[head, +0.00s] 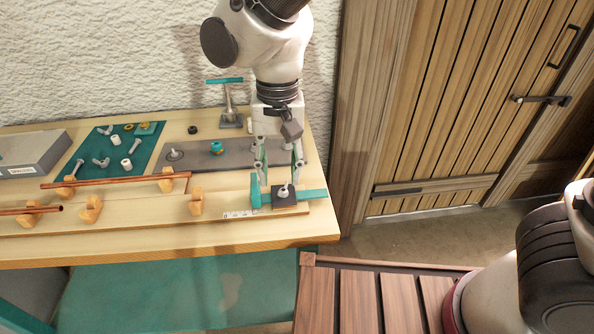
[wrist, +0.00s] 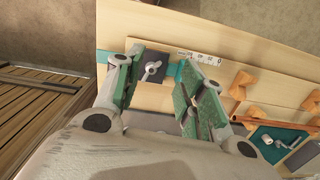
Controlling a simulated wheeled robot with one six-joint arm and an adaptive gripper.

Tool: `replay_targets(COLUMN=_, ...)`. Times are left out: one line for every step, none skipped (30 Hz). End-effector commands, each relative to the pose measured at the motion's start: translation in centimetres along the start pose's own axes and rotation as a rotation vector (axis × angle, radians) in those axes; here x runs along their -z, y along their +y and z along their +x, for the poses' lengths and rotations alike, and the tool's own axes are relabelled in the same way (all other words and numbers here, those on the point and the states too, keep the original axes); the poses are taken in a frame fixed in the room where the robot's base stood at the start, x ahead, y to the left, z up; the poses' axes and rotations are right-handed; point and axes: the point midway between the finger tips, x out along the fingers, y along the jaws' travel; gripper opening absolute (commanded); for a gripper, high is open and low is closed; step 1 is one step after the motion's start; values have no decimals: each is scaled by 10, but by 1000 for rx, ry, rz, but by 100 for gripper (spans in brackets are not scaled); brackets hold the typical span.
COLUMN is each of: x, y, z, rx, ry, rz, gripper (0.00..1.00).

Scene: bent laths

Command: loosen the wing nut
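The wing nut (head: 284,190) is a small light-grey metal piece on a dark square block (head: 287,207) at the right front of the workbench. In the wrist view the wing nut (wrist: 152,70) shows two wings, one tilted to the upper right, on the dark block (wrist: 160,85). A teal bar (head: 313,195) runs under or beside the block, with a teal crosspiece on its left. My gripper (head: 281,180) is open with its fingers pointing down above the block. In the wrist view the gripper (wrist: 155,95) has its green-padded fingers wide apart, with the wing nut between and beyond them.
A white scale strip (head: 242,213) lies left of the block. Copper pipes (head: 115,181) rest on wooden supports (head: 197,203) to the left. A grey plate (head: 205,154) and a teal mat (head: 110,150) with fittings lie behind. A teal-handled stand (head: 230,105) rises at the back.

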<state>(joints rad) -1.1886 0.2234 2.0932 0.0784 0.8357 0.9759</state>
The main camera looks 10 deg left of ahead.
Motion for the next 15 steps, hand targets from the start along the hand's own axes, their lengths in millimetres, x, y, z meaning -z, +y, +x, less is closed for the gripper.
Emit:
replay_targets(x=8, y=-1, z=-4, rx=-8, ry=22, rz=-80, gripper=40)
replay_targets(x=12, y=-1, z=-6, rx=-13, ry=34, rz=-129, gripper=40)
replay_targets(x=15, y=-1, z=-8, rx=-19, ry=45, rz=-186, gripper=40)
replay_targets(x=17, y=0, z=-9, rx=-24, ry=50, rz=-223, gripper=40)
replay_targets(x=18, y=0, z=-9, rx=-29, ry=53, rz=-253, gripper=40)
replay_targets(x=19, y=0, z=-9, rx=-32, ry=54, rz=-283, gripper=40)
replay_targets(x=19, y=1, z=-9, rx=-32, ry=53, rz=-298, gripper=40)
replay_targets(x=18, y=1, z=-7, rx=-33, ry=52, rz=-309, gripper=40)
replay_targets(x=18, y=1, z=-4, rx=-33, ry=51, rz=-319, gripper=40)
replay_targets(x=19, y=1, z=-2, rx=-34, ry=50, rz=-321, gripper=40)
replay_targets(x=19, y=2, z=2, rx=-34, ry=50, rz=-322, gripper=40)
replay_targets(x=19, y=2, z=8, rx=-35, ry=49, rz=-321, gripper=40)
replay_targets(x=19, y=2, z=14, rx=-35, ry=49, rz=-320, gripper=40)
replay_targets(x=19, y=2, z=19, rx=-34, ry=49, rz=-320, gripper=40)
replay_targets(x=20, y=2, z=26, rx=-35, ry=49, rz=-319, gripper=40)
